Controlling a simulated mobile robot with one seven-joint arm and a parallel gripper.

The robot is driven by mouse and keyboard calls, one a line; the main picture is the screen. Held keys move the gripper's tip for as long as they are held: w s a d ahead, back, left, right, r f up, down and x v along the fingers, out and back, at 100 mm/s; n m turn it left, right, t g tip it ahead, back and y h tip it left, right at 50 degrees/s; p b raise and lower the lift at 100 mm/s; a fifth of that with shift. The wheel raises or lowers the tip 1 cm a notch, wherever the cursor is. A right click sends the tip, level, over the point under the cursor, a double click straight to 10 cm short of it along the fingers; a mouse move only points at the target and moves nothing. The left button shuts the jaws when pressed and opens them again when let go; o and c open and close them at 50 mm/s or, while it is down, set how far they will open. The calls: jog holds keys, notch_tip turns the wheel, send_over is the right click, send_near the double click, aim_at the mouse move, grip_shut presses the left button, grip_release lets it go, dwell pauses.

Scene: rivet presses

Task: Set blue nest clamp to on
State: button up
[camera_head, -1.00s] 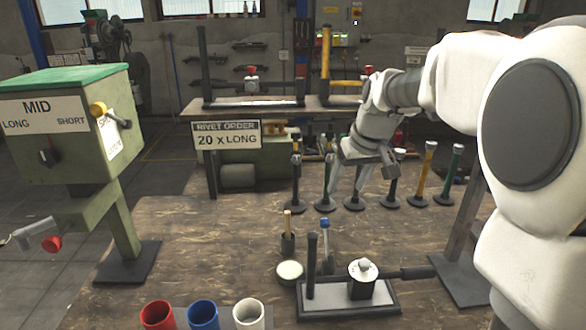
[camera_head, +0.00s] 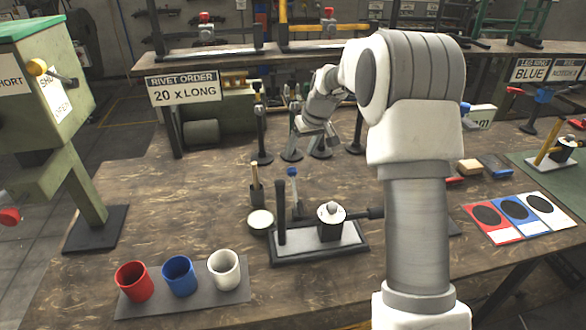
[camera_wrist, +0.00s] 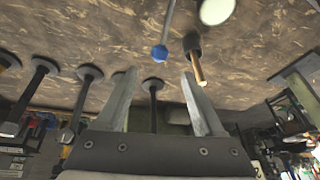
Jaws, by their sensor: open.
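My gripper (camera_head: 316,128) is at the far side of the bench in the head view, over a row of black-footed posts. In the wrist view its two fingers (camera_wrist: 158,76) are apart with nothing held between them. No clamp is labelled as the blue nest's that I can read. A sign reading BLUE (camera_head: 533,72) stands at the back right. A fixture with a yellow post (camera_head: 546,143) is at the right edge. Another fixture, with a grey base (camera_head: 290,253), black post and side handle, is mid-bench. My gripper is apart from both fixtures.
Red, blue and white cups (camera_head: 180,276) stand at the front left. A blue-topped rod (camera_head: 294,186) and a round pale dish (camera_head: 260,222) are mid-bench. Red, blue and white cards (camera_head: 515,215) lie at the right. A green press (camera_head: 45,100) stands at the left.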

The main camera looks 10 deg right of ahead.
aim_at(293, 168)
jog(key=x, duration=0.9)
jog(key=shift+f, duration=0.15)
jog(key=shift+c, duration=0.3)
grip_shut()
dwell(0.8)
